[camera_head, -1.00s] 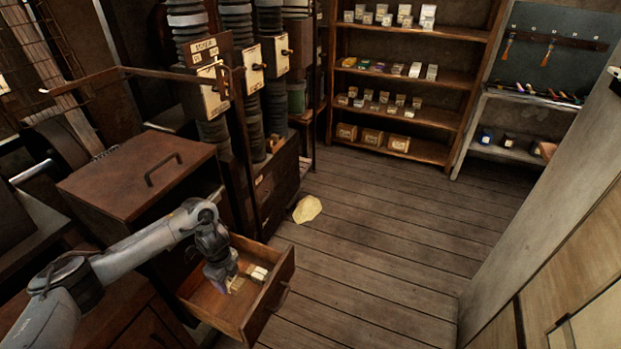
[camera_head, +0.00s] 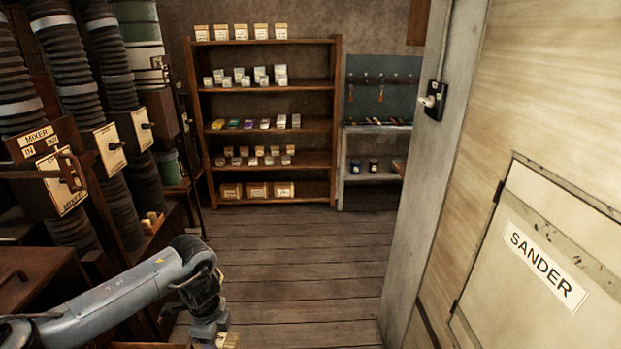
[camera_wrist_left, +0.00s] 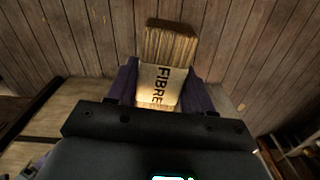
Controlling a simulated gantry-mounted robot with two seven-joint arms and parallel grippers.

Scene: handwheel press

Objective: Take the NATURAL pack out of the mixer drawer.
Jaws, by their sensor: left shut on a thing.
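My left gripper (camera_wrist_left: 158,88) is shut on a small pack (camera_wrist_left: 160,84) with a pale label reading FIBRE. A straw-brown bristly end (camera_wrist_left: 170,42) sticks out past the fingertips. In the head view my left gripper (camera_head: 212,338) is at the bottom edge, with a bit of the pale pack (camera_head: 229,340) showing below it. I see no label reading NATURAL. The mixer panel (camera_head: 60,180) is at the left. The open drawer is mostly out of the head view, and its inside is hidden. My right gripper is not in view.
A wooden shelf unit (camera_head: 335,120) with rows of small boxes stands at the back. A grey rack (camera_head: 372,179) is beside it. A wall and a SANDER panel (camera_head: 545,265) close off the right. The plank floor (camera_head: 300,260) between is clear.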

